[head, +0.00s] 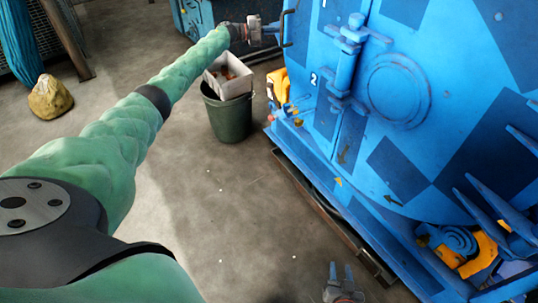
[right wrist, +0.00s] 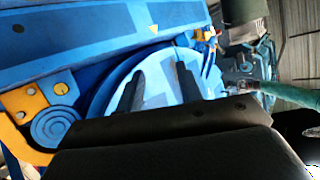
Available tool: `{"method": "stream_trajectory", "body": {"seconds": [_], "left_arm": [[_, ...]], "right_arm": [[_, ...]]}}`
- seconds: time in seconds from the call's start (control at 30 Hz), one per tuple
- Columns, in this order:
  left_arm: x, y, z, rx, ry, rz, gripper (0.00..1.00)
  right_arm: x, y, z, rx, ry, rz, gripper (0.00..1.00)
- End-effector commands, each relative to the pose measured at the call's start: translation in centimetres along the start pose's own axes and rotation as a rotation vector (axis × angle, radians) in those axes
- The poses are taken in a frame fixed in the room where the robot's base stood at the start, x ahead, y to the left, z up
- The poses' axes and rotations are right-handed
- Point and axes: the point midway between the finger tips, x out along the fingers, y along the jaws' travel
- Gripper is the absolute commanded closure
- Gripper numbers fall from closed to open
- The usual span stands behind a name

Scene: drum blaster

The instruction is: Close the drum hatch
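The large blue drum machine (head: 465,75) with a darker checker pattern fills the right of the head view. Its front carries a hinge-like fitting (head: 345,60), a round plate (head: 397,90) and a dark bar handle (head: 287,28) at its left edge. I cannot tell how far the hatch stands open. My left gripper (head: 262,31) is at the end of the outstretched green arm, close beside that handle; contact and its fingers are unclear. My right gripper (head: 341,272) is low at the bottom, its fingers apart and empty. In the right wrist view its fingers (right wrist: 158,88) show before a round blue surface (right wrist: 108,92).
A green bin (head: 229,118) with a white box (head: 228,78) in it stands on the floor left of the machine. A yellow sack (head: 50,98) lies at the far left. Blue prongs (head: 490,215) and orange parts (head: 482,255) jut out at lower right. The middle floor is clear.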

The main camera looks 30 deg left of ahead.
Motion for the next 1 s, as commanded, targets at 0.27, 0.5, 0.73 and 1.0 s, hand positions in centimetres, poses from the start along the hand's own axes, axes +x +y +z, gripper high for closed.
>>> {"method": "stream_trajectory", "body": {"seconds": [0.27, 0.5, 0.73, 1.0], "left_arm": [[0.1, 0.0, 0.3, 0.000, -0.006, -0.001, 1.00], [0.3, -0.2, 0.4, 0.000, -0.008, -0.002, 1.00], [0.4, -0.3, 0.4, 0.001, -0.008, -0.004, 1.00], [0.2, -0.5, 0.2, 0.002, -0.006, -0.005, 1.00]], "right_arm": [[0.2, -0.3, -3.5, -0.011, 0.103, -0.005, 0.64], [0.2, -0.3, -3.9, -0.013, 0.117, -0.005, 0.64], [0.2, -0.3, -3.9, -0.012, 0.116, -0.005, 0.64], [0.2, -0.3, -3.5, -0.008, 0.097, -0.004, 0.64]]}}
